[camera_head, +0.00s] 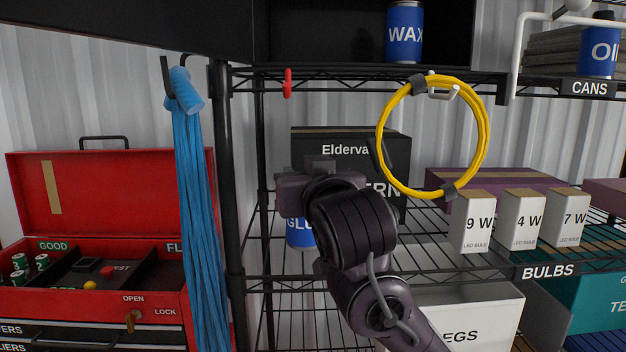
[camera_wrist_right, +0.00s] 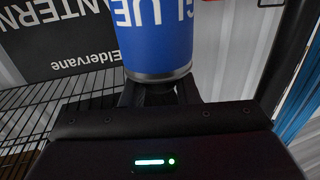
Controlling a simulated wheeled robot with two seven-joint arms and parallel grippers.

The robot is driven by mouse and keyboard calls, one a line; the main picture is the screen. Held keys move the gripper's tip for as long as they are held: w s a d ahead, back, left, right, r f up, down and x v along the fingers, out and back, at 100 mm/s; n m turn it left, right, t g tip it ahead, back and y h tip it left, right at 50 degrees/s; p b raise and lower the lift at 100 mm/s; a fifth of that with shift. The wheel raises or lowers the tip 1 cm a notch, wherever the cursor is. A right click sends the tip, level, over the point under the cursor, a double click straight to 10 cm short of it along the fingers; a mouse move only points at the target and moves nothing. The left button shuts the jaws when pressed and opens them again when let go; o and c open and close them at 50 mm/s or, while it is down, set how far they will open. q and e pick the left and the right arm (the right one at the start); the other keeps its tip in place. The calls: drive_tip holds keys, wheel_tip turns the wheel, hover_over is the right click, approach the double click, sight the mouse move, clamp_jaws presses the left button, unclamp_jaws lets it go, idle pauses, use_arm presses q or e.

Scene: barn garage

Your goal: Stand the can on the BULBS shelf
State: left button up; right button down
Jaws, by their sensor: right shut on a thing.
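A blue can lettered GLUE (camera_head: 300,233) shows below and behind my right gripper (camera_head: 304,188) in the head view, over the left part of the BULBS shelf (camera_head: 450,272). In the right wrist view the can (camera_wrist_right: 155,40) sits between the dark fingers (camera_wrist_right: 160,92), which are shut on it. The can looks upright. My wrist hides part of it, and I cannot tell whether its base touches the shelf wires. My left gripper is not in view.
Bulb boxes (camera_head: 478,222) stand right on the shelf. A black Eldervane box (camera_head: 350,140) is behind my gripper. A yellow cable coil (camera_head: 483,130) hangs in front. Blue strands (camera_head: 193,200) hang by the left post (camera_head: 228,160), beside a red toolbox (camera_head: 110,190).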

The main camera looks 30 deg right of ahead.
drive_tip(key=shift+w+d+r, duration=0.1)
drive_tip(key=shift+w+d, duration=0.5)
drive_tip(key=shift+d, duration=0.35)
drive_tip(key=shift+w+d+p, duration=0.1)
drive_tip(key=shift+d+p, duration=0.2)
wheel_tip(320, 180, down, 4)
drive_tip(key=shift+r+p, duration=0.2)
drive_tip(key=shift+p, duration=0.3)
drive_tip(key=shift+f, duration=0.2)
drive_tip(key=c, duration=1.1)
unclamp_jaws()
